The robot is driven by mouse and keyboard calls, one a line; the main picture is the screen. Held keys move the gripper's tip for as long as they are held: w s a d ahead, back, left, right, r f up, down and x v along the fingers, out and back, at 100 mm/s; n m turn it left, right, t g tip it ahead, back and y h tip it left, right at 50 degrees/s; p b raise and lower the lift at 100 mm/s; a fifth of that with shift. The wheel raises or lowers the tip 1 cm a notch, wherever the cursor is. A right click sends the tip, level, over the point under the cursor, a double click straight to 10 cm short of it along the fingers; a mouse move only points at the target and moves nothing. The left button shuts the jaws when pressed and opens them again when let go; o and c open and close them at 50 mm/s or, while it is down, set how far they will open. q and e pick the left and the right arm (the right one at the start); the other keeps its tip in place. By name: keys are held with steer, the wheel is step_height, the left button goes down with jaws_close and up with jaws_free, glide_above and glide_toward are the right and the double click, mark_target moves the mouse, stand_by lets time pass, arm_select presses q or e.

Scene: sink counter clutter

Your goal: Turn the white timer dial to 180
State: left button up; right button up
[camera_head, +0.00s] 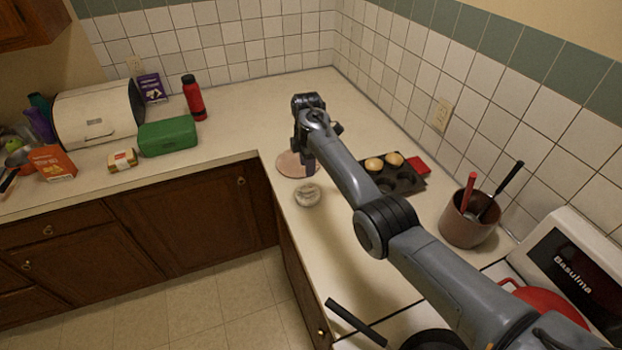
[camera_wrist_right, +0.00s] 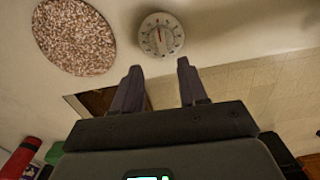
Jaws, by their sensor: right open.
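The white timer dial (camera_head: 307,195) sits on the counter near its front edge in the head view. In the right wrist view the timer dial (camera_wrist_right: 161,35) is round and white with dark marks around its rim and a reddish pointer toward the top. My right gripper (camera_head: 309,168) is above the counter, just behind the timer in the head view. In the right wrist view the right gripper (camera_wrist_right: 157,75) is open and empty, its two fingers pointing toward the timer, apart from it. My left gripper is not in view.
A round speckled trivet (camera_wrist_right: 74,37) lies beside the timer; it also shows in the head view (camera_head: 288,165). A dark muffin tin (camera_head: 402,181) and a utensil pot (camera_head: 466,222) stand to the right. The counter's front edge (camera_head: 270,195) is close to the timer.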

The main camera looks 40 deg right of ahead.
mark_target(308, 188)
step_height(308, 188, down, 9)
steer(key=shift+a+f+b, duration=0.1)
steer(key=shift+f+b, duration=0.05)
steer(key=shift+b, duration=0.6)
jaws_close()
